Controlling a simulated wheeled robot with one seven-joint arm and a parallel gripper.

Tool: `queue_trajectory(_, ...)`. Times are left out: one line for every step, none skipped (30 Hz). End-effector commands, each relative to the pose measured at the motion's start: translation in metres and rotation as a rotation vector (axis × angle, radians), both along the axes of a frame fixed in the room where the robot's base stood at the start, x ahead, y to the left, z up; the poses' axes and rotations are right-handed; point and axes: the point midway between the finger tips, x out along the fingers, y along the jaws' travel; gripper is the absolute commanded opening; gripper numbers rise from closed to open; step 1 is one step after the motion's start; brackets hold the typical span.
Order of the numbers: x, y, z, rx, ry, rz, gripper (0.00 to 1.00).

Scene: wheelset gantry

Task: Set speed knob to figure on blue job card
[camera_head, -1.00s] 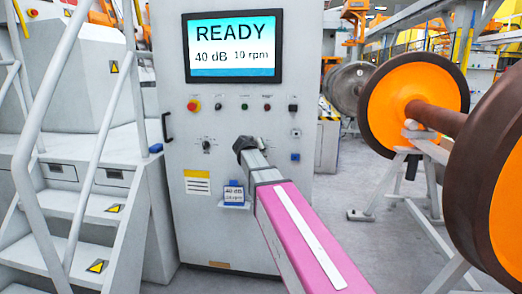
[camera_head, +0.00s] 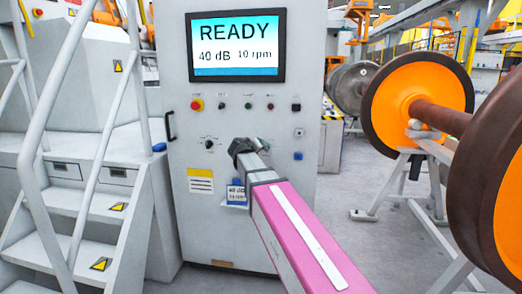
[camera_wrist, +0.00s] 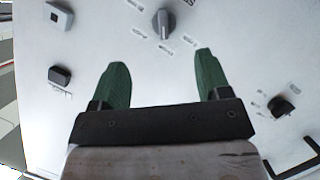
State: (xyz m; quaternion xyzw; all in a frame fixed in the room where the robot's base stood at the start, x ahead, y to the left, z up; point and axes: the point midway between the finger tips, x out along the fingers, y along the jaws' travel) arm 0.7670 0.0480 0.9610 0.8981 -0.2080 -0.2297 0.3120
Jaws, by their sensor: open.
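The blue job card (camera_head: 236,194) stands in a small holder low on the grey cabinet, partly covered by my arm. The screen (camera_head: 238,46) shows READY, 40 dB and 10 rpm. My gripper (camera_head: 240,147) is at the panel front, its fingers hidden there. In the wrist view my gripper (camera_wrist: 160,60) has two green fingers spread apart with nothing between them. A dark grey knob (camera_wrist: 164,23) ringed by small labels lies just beyond the fingertips. Its labels are unreadable.
Another knob (camera_head: 209,144) sits left of my gripper. A red button (camera_head: 196,104) and several small controls line the panel above. A blue button (camera_head: 298,155) is at right. Stairs with a railing (camera_head: 62,75) stand left; an orange-faced wheelset (camera_head: 405,85) stands right.

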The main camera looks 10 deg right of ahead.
Motion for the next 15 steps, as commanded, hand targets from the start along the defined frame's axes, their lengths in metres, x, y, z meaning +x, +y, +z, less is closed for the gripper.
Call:
queue_trajectory(0.001, -0.001, -0.007, -0.095, 0.031, 0.005, 0.70)
queue_trajectory(0.001, -0.001, -0.011, -0.163, 0.052, 0.009, 0.70)
queue_trajectory(0.001, -0.002, -0.016, -0.263, 0.083, 0.013, 0.70)
queue_trajectory(0.001, -0.003, -0.020, -0.341, 0.109, 0.015, 0.70)
queue_trajectory(0.001, -0.003, -0.024, -0.422, 0.134, 0.017, 0.70)
queue_trajectory(0.001, -0.002, -0.029, -0.533, 0.170, 0.020, 0.70)
queue_trajectory(0.001, -0.002, -0.033, -0.616, 0.198, 0.020, 0.70)
queue_trajectory(0.001, -0.001, -0.036, -0.700, 0.225, 0.021, 0.70)
queue_trajectory(0.001, 0.001, -0.040, -0.810, 0.262, 0.021, 0.70)
queue_trajectory(0.001, 0.003, -0.043, -0.891, 0.288, 0.019, 0.70)
queue_trajectory(0.000, 0.005, -0.046, -0.966, 0.313, 0.018, 0.70)
queue_trajectory(0.000, 0.008, -0.049, -1.057, 0.343, 0.014, 0.70)
queue_trajectory(0.000, 0.010, -0.051, -1.118, 0.363, 0.010, 0.70)
queue_trajectory(-0.001, 0.012, -0.053, -1.175, 0.381, 0.007, 0.70)
queue_trajectory(-0.001, 0.014, -0.055, -1.238, 0.401, 0.002, 0.70)
